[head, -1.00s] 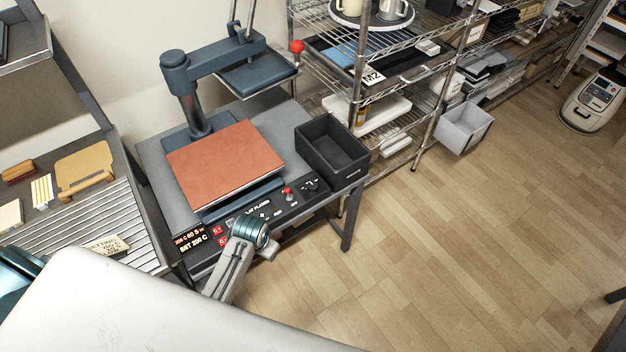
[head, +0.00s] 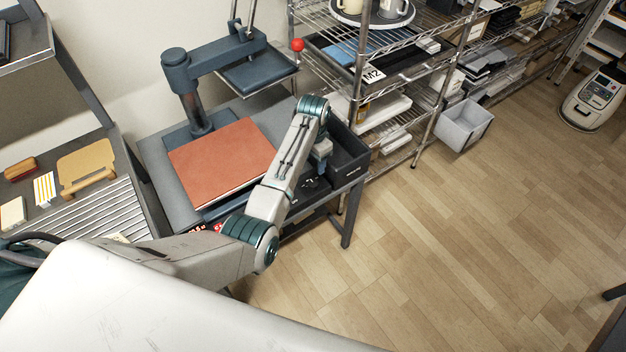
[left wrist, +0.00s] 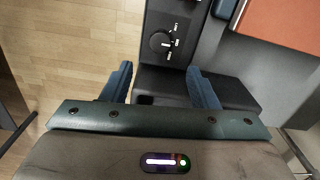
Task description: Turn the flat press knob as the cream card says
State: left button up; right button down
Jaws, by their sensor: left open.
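The flat press knob (left wrist: 161,42) is a round black dial with a pale pointer mark and small white labels beside it. It shows in the left wrist view, ahead of my left gripper (left wrist: 159,68), which is open and empty, its blue fingers apart from the knob. My right gripper is not in view.
The press has a reddish-brown pad (head: 220,157) and a dark swung-aside upper plate (head: 258,75). A wire shelf (head: 400,100) stands behind.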

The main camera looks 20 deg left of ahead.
aim_at(313, 183)
pick_arm(q)
notch_tip(313, 183, down, 10)
jog(key=shift+f+p, duration=0.15)
jog(key=shift+p, duration=0.25)
jog(key=c, duration=1)
